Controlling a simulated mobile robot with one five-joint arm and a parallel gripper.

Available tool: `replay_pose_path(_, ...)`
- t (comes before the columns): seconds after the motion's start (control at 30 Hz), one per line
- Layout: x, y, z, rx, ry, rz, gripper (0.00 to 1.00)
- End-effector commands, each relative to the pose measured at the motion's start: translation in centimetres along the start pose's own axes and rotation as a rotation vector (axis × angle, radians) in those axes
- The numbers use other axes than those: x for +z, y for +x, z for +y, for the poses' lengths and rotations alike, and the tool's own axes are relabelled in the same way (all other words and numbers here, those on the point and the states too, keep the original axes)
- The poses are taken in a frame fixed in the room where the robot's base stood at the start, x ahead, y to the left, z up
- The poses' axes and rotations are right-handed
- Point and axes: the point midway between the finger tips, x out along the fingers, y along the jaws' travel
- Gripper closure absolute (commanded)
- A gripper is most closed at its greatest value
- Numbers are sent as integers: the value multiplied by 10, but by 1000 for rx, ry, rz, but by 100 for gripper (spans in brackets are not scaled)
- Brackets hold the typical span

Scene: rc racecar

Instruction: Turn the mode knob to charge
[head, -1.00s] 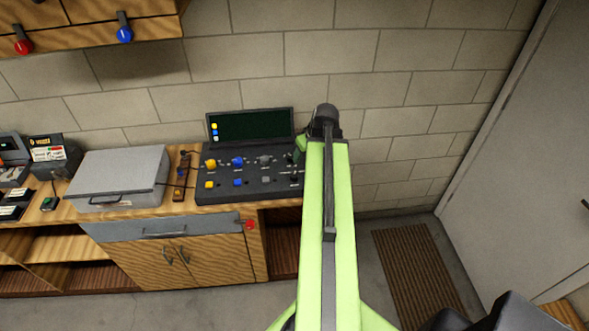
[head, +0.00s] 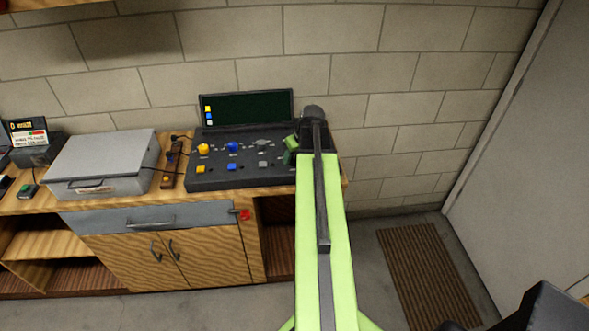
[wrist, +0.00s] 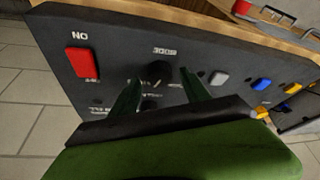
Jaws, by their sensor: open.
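The black control panel (head: 215,182) lies on the wooden bench in the head view, with a dark screen (head: 250,107) raised behind it. The wrist view shows the panel upside down. There, a black knob (wrist: 160,72) sits beside an upside-down label that appears to read MODE. My gripper (wrist: 160,84) is open, with one green finger on each side of the knob in the picture. I cannot tell whether either finger touches it. The knob's pointer and most of the markings are too dark or blurred to read. In the head view my arm hides the panel's right end.
A red switch (wrist: 83,63) sits left of the knob in the wrist view; grey, blue and yellow controls lie to the right. A grey case (head: 105,163) and a power strip (head: 171,165) are left of the panel. A brick wall stands behind, a door (head: 530,150) at right.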

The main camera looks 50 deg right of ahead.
Motion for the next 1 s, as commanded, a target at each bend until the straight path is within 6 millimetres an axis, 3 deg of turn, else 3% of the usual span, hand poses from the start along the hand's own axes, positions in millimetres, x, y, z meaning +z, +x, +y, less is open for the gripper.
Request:
replay_pose_path(0.07, 1, 15, 0, 0, 0, 0, 45)
replay_pose_path(0.37, -1, 15, -1, -1, -1, 0, 45)
replay_pose_path(0.77, -1, 15, -1, -1, -1, 0, 97)
replay_pose_path(1.0, -1, 15, -1, -4, -9, 0, 100)
